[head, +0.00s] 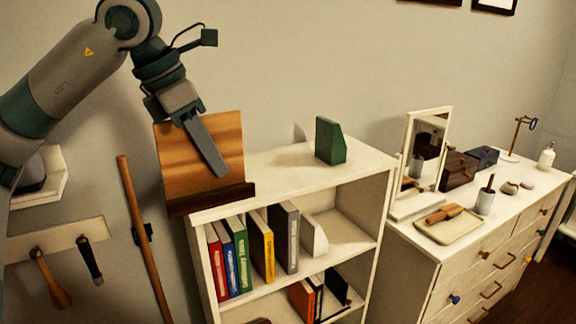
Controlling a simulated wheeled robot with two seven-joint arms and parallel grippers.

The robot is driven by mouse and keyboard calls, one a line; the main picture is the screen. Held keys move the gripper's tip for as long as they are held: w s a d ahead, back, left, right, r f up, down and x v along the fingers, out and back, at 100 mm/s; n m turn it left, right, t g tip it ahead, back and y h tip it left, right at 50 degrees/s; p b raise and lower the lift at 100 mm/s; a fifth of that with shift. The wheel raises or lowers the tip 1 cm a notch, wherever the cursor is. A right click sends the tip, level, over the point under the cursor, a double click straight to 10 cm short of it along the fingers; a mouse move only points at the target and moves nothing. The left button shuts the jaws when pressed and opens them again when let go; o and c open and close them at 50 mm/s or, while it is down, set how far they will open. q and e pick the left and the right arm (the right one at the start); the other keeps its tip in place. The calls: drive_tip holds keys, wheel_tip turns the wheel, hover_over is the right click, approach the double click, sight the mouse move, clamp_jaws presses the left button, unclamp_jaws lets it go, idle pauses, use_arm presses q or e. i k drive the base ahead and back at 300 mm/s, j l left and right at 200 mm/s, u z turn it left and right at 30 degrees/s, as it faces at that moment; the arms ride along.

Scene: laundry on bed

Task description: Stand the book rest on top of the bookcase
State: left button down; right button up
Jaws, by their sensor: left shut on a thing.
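The wooden book rest (172,165) is a brown striped board with a dark ledge along its bottom edge. It is upright, at the left end of the top of the white bookcase (283,160). Its ledge overlaps the top's left edge in the picture; I cannot tell whether it touches the top. My left gripper (207,150) comes down in front of the board and is shut on the book rest. The near finger covers part of the board, and the other finger is hidden. My right gripper is out of view.
A green bookend (330,140) stands on the bookcase top, with free room to its left. Several books fill the shelf below. A white dresser (412,240) with a mirror (425,150) and small items stands right. A wooden pole (143,240) and hanging tools are left.

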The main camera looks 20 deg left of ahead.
sight(274, 173)
drive_tip(key=i, duration=1)
